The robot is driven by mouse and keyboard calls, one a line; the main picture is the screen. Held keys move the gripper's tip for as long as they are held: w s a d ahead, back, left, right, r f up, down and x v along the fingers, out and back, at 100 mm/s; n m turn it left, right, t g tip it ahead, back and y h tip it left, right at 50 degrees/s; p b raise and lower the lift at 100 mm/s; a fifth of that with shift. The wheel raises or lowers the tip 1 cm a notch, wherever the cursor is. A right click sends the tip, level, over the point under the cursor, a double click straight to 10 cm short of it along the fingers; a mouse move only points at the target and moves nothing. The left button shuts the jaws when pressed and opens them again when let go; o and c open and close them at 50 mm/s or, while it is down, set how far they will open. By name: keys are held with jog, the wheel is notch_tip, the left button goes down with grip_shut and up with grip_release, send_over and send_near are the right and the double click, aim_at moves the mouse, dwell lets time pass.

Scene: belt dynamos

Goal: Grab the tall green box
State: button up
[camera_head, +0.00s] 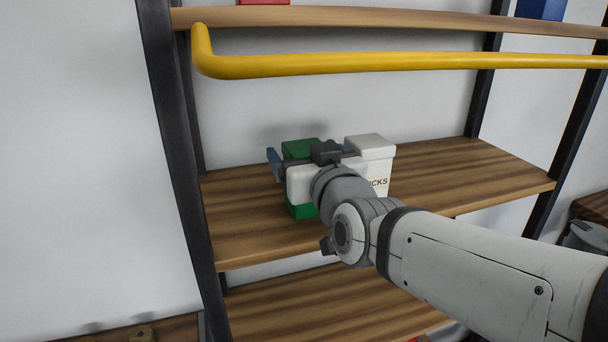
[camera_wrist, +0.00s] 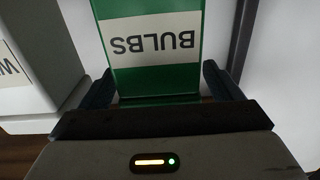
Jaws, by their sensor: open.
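The tall green box (camera_head: 302,149) stands on the middle wooden shelf, partly hidden behind my gripper in the head view. In the wrist view the green box (camera_wrist: 152,77) carries a white label reading "BULBS", upside down. My gripper (camera_wrist: 157,85) is open, with one blue finger on each side of the green box's lower part in the picture. In the head view my gripper (camera_head: 312,158) is in front of the box. I cannot tell whether the fingers touch it.
A white box (camera_head: 370,147) stands close to the right of the green box; it also shows at the left of the wrist view (camera_wrist: 33,55). A yellow bar (camera_head: 400,63) runs above the shelf (camera_head: 460,167). Dark uprights flank it. The shelf's right part is clear.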

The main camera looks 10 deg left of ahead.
jog(key=shift+c, duration=0.4)
jog(key=c, duration=1.2)
